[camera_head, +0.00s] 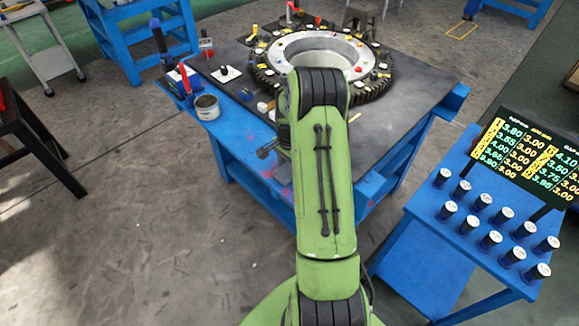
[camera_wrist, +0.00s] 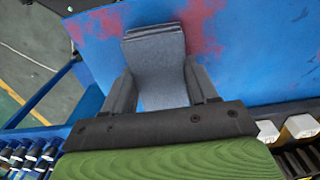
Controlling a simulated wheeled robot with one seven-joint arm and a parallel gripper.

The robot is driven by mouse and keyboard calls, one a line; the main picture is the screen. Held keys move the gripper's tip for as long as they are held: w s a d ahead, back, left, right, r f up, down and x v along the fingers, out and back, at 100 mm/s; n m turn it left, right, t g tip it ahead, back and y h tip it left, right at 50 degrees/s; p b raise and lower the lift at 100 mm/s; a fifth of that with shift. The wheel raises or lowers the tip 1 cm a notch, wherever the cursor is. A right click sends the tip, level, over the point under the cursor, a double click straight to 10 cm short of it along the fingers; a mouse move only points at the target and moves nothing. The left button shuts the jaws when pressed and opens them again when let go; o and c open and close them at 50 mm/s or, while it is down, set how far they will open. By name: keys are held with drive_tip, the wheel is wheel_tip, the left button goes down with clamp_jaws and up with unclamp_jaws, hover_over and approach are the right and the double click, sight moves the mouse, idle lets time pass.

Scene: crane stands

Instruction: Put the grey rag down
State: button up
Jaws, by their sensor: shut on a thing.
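The grey rag (camera_wrist: 156,62) shows in the wrist view as a folded, block-like grey piece. My gripper (camera_wrist: 161,88) is shut on it, with one finger at each side. The rag's far end sticks out beyond the fingers, over a blue surface (camera_wrist: 255,50) with red stains. I cannot tell whether the rag touches that surface. In the head view my green arm reaches toward the blue workbench (camera_head: 233,140), and it hides the gripper and the rag.
A large toothed ring (camera_head: 372,92) with small parts around it fills much of the dark bench top. A grey tin (camera_head: 207,108) stands at the bench's left edge. At right, a blue cart (camera_head: 437,232) carries several dark, white-capped cylinders (camera_head: 489,240) and a display board (camera_head: 528,155).

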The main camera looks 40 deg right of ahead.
drive_tip(key=o, duration=0.9)
drive_tip(key=shift+f, duration=0.1)
drive_tip(key=shift+o, duration=0.2)
